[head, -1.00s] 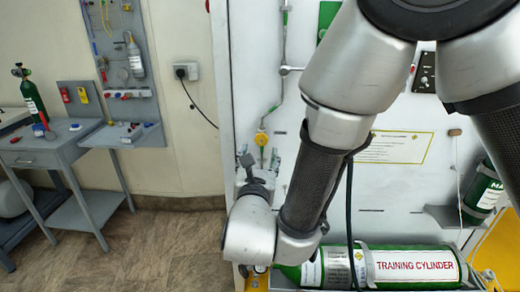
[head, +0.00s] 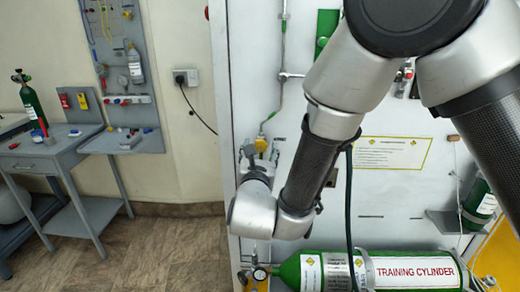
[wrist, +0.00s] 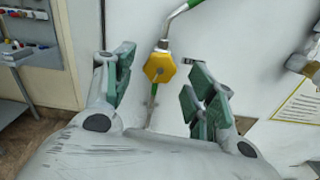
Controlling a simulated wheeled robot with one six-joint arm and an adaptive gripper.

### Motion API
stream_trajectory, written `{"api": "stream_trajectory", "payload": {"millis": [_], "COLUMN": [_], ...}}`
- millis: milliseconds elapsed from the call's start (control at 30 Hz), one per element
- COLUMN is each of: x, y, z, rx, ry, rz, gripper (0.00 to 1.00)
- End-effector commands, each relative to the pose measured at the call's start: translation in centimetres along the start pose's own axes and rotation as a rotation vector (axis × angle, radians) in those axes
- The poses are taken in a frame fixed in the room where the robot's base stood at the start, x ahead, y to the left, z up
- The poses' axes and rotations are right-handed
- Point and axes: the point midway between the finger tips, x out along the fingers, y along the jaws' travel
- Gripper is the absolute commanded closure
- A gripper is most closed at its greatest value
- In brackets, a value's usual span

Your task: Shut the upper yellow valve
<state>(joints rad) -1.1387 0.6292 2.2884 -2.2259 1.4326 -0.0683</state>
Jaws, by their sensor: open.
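The upper yellow valve (head: 261,145) is on a thin pipe on the white panel, in the head view just above my gripper (head: 257,158). In the wrist view the yellow knob (wrist: 159,68) is many-sided and lies between the two fingers of my gripper (wrist: 158,72). The fingers are open, one to each side of the knob, with a visible gap on both sides. I cannot tell how far the knob is in depth from the fingertips. My arm hides part of the panel in the head view.
The pipe (head: 280,95) rises above the valve. A grey workbench (head: 40,158) stands at the left, with open floor before it.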

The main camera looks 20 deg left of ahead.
Motion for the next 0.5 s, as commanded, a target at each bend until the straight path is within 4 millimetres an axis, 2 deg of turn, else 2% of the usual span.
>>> {"api": "stream_trajectory", "payload": {"millis": [100,200,500], "x": [1.7,2.5,2.8], "y": [0.0,0.0,0.0], "z": [0.0,0.0,0.0], "rx": [0.001,0.001,0.000], "ry": [-0.001,0.000,0.000], "rz": [-0.002,-0.001,0.000], "gripper": [0.44,0.44,0.44]}}
